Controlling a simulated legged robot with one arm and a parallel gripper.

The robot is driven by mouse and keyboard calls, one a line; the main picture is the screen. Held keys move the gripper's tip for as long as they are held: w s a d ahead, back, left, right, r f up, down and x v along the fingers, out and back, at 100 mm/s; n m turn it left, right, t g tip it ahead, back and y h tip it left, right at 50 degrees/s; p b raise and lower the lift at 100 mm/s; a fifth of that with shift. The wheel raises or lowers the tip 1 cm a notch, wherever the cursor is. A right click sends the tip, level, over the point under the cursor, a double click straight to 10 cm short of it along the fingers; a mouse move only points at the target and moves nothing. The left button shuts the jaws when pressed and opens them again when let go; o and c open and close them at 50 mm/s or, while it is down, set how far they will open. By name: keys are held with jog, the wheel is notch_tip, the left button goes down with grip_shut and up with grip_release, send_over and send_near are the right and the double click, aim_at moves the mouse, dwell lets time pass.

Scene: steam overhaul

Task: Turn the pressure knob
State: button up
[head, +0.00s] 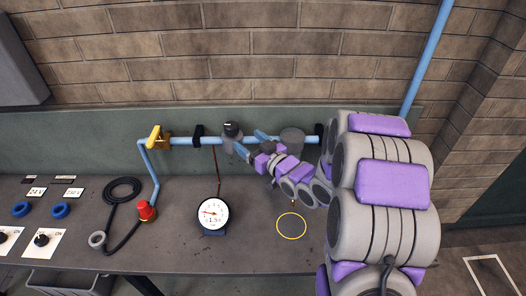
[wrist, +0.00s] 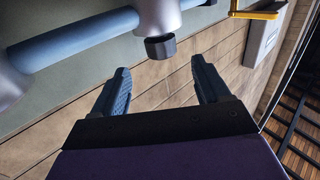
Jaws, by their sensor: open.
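The pressure knob (head: 232,130) is a short black cap on the grey regulator body (head: 231,142), set in the blue pipe along the back of the bench. In the wrist view the knob (wrist: 160,48) points toward me from the regulator body (wrist: 158,15). My gripper (head: 251,144) is open and empty, just right of the regulator in the head view. In the wrist view the knob lies slightly beyond the fingertips of my gripper (wrist: 161,68), lined up with the gap between them. They appear apart from it.
A yellow-handled valve (head: 155,138) sits left on the pipe. A round pressure gauge (head: 213,214) stands on the bench, left of a yellow ring marking (head: 291,226). A grey cylinder (head: 292,140) is behind my arm. A red fitting (head: 146,210) and black hose (head: 122,190) lie left.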

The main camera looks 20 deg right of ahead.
jog(key=b+v, duration=0.5)
jog(key=b, duration=0.6)
jog(key=shift+s+d+f, duration=0.15)
jog(key=shift+s, duration=0.1)
jog(key=shift+s, duration=0.1)
dwell(0.4)
